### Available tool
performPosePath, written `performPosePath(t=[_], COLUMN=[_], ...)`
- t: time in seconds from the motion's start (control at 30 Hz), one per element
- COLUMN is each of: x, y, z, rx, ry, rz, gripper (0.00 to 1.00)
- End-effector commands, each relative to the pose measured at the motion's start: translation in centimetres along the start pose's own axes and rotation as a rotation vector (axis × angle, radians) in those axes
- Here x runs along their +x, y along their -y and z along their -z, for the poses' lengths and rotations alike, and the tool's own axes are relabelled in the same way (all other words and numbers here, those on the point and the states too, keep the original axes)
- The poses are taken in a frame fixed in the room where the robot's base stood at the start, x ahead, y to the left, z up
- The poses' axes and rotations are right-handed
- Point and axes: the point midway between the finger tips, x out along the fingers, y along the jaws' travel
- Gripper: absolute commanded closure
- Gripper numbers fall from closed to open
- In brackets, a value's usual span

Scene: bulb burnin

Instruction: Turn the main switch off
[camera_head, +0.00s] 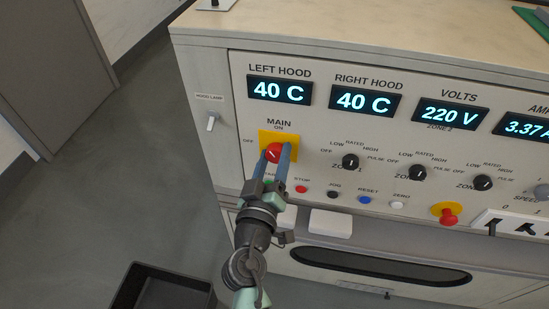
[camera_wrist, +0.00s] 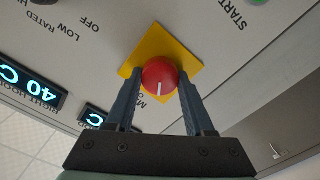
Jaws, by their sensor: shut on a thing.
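The main switch is a round red knob (camera_head: 273,152) with a white pointer line, on a yellow square plate (camera_head: 292,138) at the panel's left. "MAIN" and "ON" are printed above it, and "OFF" to its left. My gripper (camera_head: 278,153) reaches up from below with its two blue-grey fingers on either side of the knob, shut on it. In the wrist view the knob (camera_wrist: 160,76) sits between the fingertips of my gripper (camera_wrist: 159,88). Its white line points down in that picture, toward the "MAIN ON" print, which a finger partly covers.
Right of the switch are black zone knobs (camera_head: 350,161) and a red emergency-type button (camera_head: 447,214) on yellow. Small buttons, including a blue one (camera_head: 364,199), line the panel below. A hood lamp toggle (camera_head: 211,122) is at left. A dark open bin (camera_head: 160,290) stands on the floor.

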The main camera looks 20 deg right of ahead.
Motion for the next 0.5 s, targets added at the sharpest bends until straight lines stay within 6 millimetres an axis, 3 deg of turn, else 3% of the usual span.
performPosePath(t=[0.5], x=[-0.04], y=[0.22], z=[-0.06], rx=[-0.491], ry=[0.001], rz=[0.002], gripper=[1.00])
